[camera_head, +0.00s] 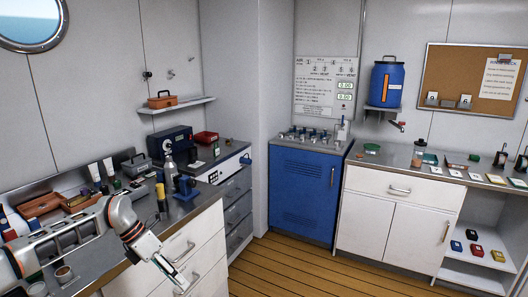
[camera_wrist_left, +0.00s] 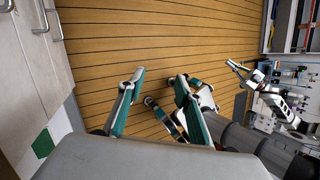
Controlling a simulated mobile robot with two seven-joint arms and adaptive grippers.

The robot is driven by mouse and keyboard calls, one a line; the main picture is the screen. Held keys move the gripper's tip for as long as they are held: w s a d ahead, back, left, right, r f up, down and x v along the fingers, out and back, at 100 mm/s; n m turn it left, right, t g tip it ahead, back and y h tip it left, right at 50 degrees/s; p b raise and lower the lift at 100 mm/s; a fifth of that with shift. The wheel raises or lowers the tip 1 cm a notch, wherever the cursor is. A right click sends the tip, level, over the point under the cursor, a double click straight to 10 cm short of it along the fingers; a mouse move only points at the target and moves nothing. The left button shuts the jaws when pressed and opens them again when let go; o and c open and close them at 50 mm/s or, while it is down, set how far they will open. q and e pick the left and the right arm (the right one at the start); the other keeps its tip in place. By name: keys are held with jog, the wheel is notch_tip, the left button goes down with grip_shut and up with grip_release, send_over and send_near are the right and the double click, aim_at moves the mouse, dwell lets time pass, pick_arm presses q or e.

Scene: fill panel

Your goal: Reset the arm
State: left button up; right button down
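My left arm comes in from the left in the head view, over the left counter. Its gripper (camera_head: 171,273) hangs past the counter's front edge, before the white drawers, pointing down and right. In the left wrist view, the left gripper's two green-and-grey fingers (camera_wrist_left: 160,82) stand apart with wooden floor between them. Nothing is held between them. Another white arm, which looks like my right, shows at the right of the left wrist view; its gripper (camera_wrist_left: 240,68) is too small to judge. It is outside the head view.
The left counter (camera_head: 98,262) is crowded with tools, bottles and boxes. A blue cabinet (camera_head: 303,190) with a fill panel (camera_head: 312,134) stands in the middle back. White cabinets (camera_head: 385,210) stand at right, under a blue keg (camera_head: 387,84). The wooden floor (camera_head: 290,268) between them is clear.

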pick_arm(q)
jog(key=s+d+n+t+h, duration=0.45)
jog(key=d+n, duration=0.25)
jog(key=d, duration=0.5)
jog(key=s+d+n+t+h, duration=0.45)
jog(key=d+n+h, duration=0.2)
jog(key=d, duration=0.65)
jog(key=s+a+f+n+t+y, duration=0.3)
jog(key=a+f+n+y, duration=0.25)
jog(key=n, duration=0.35)
jog(key=s+a+f+n+t+y, duration=0.25)
jog(key=a+f+n+y, duration=0.3)
jog(key=n, duration=0.45)
jog(key=s+a+f+n+g+y, duration=0.4)
jog(key=s+a+f+n, duration=0.3)
jog(key=s+a+f, duration=0.3)
jog(key=s+f, duration=0.2)
jog(key=s, duration=0.2)
jog(key=shift+a+f+n, duration=0.15)
jog(key=shift+a+n, duration=0.2)
